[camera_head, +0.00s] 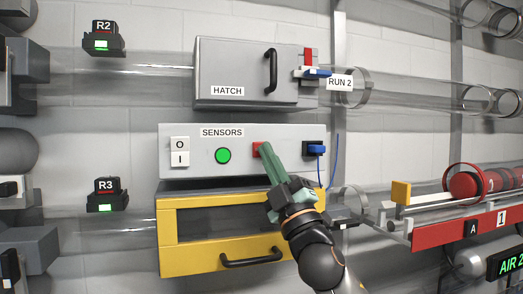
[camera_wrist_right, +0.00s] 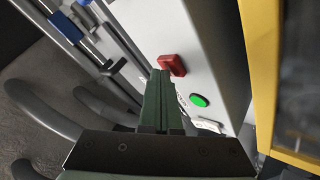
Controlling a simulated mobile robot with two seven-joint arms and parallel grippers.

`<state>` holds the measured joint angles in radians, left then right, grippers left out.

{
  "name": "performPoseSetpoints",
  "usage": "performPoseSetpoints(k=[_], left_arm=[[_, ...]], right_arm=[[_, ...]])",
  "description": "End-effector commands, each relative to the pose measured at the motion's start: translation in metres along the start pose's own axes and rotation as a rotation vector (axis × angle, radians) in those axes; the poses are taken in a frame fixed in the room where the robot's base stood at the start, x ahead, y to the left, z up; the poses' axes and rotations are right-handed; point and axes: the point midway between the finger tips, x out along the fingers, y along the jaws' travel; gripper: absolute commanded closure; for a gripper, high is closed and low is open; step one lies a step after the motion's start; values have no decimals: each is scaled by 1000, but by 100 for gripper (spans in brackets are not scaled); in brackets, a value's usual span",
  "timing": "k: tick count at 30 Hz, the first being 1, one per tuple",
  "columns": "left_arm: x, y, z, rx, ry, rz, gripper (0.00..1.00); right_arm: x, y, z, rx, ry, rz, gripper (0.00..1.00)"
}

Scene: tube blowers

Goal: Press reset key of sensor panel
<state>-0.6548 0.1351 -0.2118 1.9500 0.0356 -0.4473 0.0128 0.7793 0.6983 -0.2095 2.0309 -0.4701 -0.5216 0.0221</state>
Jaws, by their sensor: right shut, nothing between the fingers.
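The grey sensor panel (camera_head: 195,133) carries the label SENSORS. On its face are a white O/I switch (camera_head: 180,151), a round green button or lamp (camera_head: 223,156), a red key (camera_head: 257,149) and a blue plug (camera_head: 316,149). No reset label is readable. My right gripper (camera_head: 266,148) is shut and empty, its green fingers pointing at the red key and partly covering it. In the right wrist view the fingertips (camera_wrist_right: 160,75) are right beside the red key (camera_wrist_right: 172,65); I cannot tell whether they touch. The green button (camera_wrist_right: 199,100) is to their right. My left gripper is out of view.
A yellow-framed drawer (camera_head: 168,235) with a black handle is below the panel. A grey hatch box (camera_head: 225,65) with a handle and latch is above. A blue cord (camera_head: 334,165) hangs from the plug at right. Clear tubes run behind.

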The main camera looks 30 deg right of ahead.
Motion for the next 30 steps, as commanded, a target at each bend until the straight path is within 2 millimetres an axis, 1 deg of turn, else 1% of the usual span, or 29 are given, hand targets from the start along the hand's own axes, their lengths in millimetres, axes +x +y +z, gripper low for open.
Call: performPoseSetpoints(k=[9,20,30], left_arm=[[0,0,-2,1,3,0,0],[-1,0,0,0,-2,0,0],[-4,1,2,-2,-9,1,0]], right_arm=[[-10,7,-6,0,-1,-1,100],[-13,9,-8,-1,-1,-1,100],[-36,26,-26,0,0,-1,100]])
